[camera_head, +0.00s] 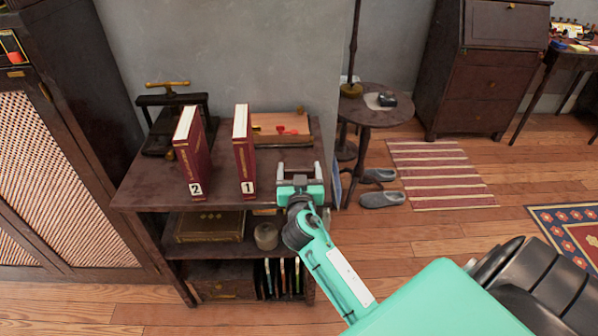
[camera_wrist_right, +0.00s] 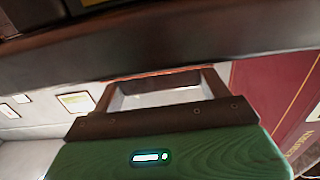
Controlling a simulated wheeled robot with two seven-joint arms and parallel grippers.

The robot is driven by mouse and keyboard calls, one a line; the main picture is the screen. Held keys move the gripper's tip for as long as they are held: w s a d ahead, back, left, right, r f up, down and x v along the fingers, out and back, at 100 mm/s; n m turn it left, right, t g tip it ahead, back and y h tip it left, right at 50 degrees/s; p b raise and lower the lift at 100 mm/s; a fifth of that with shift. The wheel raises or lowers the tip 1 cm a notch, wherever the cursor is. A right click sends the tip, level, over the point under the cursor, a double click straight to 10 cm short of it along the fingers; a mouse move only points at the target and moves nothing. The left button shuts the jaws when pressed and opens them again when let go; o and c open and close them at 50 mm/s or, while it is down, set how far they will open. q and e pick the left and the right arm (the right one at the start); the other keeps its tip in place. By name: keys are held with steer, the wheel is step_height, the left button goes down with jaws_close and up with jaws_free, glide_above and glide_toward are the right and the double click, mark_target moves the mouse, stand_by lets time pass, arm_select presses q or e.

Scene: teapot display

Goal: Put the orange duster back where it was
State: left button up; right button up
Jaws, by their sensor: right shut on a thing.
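My right gripper (camera_head: 299,170) is at the front right corner of the dark wooden shelf's top, just right of the book marked 1. Its jaws are shut, and in the right wrist view the fingers (camera_wrist_right: 158,80) meet a dark wooden edge. A thin orange strip (camera_wrist_right: 155,73) shows at the fingertips there; I take it for the orange duster, which is otherwise hidden. My left gripper is not in view.
The shelf (camera_head: 150,190) bears red books marked 2 (camera_head: 190,155) and 1 (camera_head: 243,155), a black press (camera_head: 170,115) and a board with red pieces (camera_head: 278,125). A round side table (camera_head: 375,108) and slippers (camera_head: 381,199) are to the right.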

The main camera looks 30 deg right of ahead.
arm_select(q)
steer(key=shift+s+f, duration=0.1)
arm_select(e)
steer(key=o, duration=0.6)
steer(key=shift+o, duration=1.4)
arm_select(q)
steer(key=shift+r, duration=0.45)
